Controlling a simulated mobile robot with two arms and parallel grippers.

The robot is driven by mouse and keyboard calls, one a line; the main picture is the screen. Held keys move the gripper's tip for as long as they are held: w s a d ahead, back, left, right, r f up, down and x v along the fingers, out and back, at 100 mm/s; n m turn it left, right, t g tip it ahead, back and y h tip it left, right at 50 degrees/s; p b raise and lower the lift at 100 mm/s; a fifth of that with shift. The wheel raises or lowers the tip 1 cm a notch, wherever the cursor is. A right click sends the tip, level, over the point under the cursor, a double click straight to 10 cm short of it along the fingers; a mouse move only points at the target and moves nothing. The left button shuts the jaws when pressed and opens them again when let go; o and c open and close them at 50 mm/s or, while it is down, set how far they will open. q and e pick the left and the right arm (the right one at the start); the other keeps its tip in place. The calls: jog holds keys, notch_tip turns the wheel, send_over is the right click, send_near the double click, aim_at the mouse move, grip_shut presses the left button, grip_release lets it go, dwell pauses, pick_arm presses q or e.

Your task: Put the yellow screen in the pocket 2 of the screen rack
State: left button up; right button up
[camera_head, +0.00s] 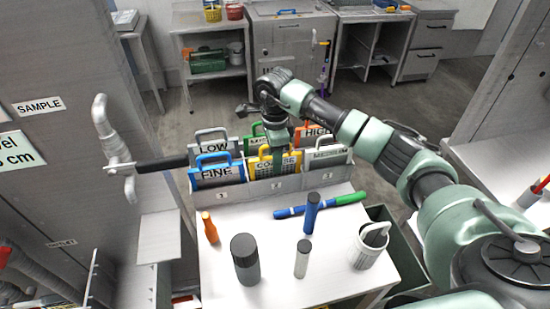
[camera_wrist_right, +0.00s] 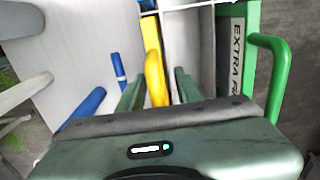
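The yellow screen (camera_head: 263,164), labelled COARSE, stands upright in the middle of the front row of the screen rack (camera_head: 300,184). Its lower edge is hidden behind the rack's front wall, above the middle number plate (camera_head: 277,186), which seems to read 2. My right gripper (camera_head: 278,140) is directly over it, pointing down. In the right wrist view the yellow handle (camera_wrist_right: 155,75) lies between the two open fingers (camera_wrist_right: 156,90), with a gap on each side. My left gripper is not in view.
The blue FINE screen (camera_head: 217,172) and a grey-white screen (camera_head: 326,156) flank it. LOW (camera_head: 210,139), green (camera_wrist_right: 280,85) and HIGH (camera_head: 318,132) screens stand behind.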

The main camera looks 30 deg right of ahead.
jog(key=shift+r, duration=0.15)
jog(key=shift+w+r, duration=0.1)
jog(key=shift+r, duration=0.15)
notch_tip(320, 180, up, 10)
jog(key=b, duration=0.4)
jog(key=shift+r, duration=0.7)
dwell(0.9)
